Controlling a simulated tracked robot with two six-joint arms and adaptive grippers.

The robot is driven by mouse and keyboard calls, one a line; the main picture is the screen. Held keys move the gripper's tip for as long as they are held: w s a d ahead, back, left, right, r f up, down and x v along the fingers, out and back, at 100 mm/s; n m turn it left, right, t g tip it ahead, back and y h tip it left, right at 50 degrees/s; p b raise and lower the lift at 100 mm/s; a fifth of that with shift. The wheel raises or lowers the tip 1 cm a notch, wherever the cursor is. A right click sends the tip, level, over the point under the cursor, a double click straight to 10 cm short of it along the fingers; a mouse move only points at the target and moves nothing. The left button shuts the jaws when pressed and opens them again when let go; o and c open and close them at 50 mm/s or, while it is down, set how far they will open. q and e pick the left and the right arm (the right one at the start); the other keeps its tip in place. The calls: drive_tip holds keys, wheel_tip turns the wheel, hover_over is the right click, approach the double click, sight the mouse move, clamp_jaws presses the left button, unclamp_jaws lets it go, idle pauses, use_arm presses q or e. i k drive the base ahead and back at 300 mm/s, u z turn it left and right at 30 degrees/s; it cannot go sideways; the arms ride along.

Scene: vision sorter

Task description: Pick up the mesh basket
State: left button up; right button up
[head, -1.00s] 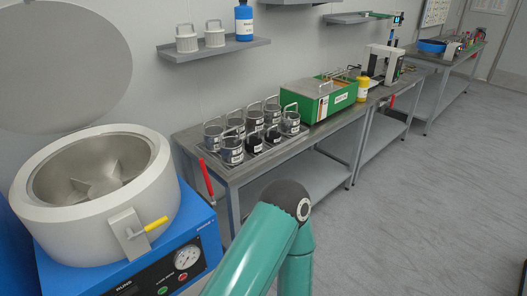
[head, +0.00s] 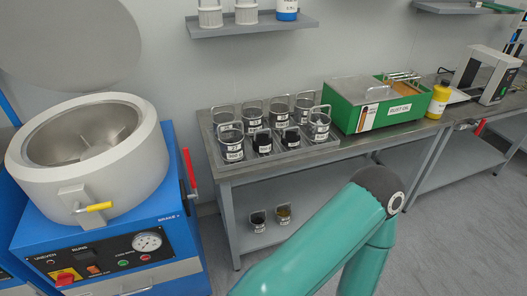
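Several wire-handled basket-like containers with dark contents and white labels (head: 232,145) stand in rows on a grey tray on the metal bench. Two smaller ones, one dark (head: 258,223) and one with yellowish contents (head: 284,214), stand on the bench's lower shelf. Two white handled containers (head: 210,16) are on the wall shelf, cut off by the top edge. I cannot tell which of these is the mesh basket. A teal arm of mine rises from the bottom, in front of the bench. Neither gripper is in view.
A blue machine with an open white drum (head: 150,170) stands at the left, close to the bench. A green box (head: 345,118), a yellow bottle (head: 438,101) and a white device (head: 480,72) stand further right. Grey floor (head: 440,235) is clear at the right.

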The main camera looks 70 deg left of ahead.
sight(231, 138)
drive_tip(key=z, duration=0.2)
drive_tip(key=i, duration=0.8)
drive_tip(key=u, duration=1.05)
drive_tip(key=i, duration=0.2)
drive_tip(key=u, duration=2.1)
drive_tip(key=k, duration=0.5)
drive_tip(key=u, duration=0.3)
drive_tip(key=i, duration=0.5)
drive_tip(key=z, duration=0.25)
drive_tip(key=k, duration=0.35)
